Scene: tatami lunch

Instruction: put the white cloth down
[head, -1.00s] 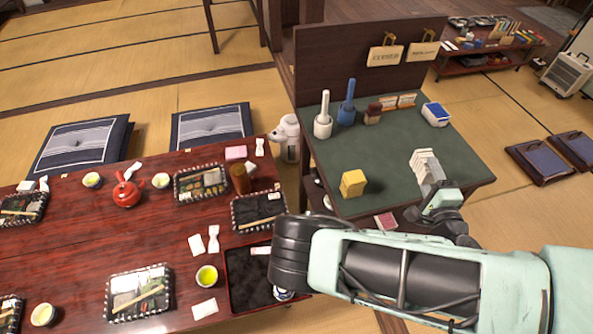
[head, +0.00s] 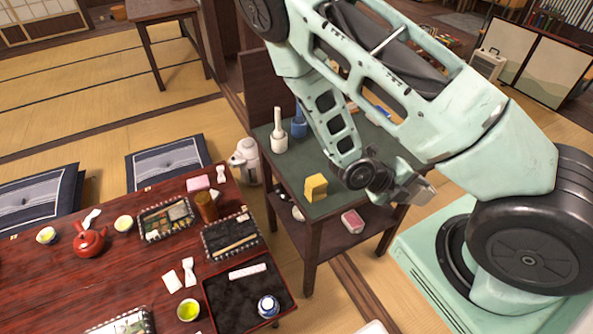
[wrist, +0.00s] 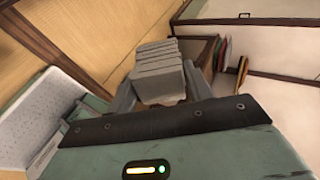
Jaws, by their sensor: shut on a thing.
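My gripper (wrist: 160,88) is shut on the white cloth (wrist: 158,68), a greyish-white folded bundle with several layers, seen between the two fingers in the wrist view. In the head view my gripper (head: 405,190) is off the right front corner of the green-topped side table (head: 268,160), apart from its top. The cloth is hard to make out there against the fingers. My arm hides much of the table's right side.
A yellow block (head: 316,187) stands on the side table's near edge. The red lunch table (head: 130,265) holds trays, cups and a red teapot (head: 90,240).

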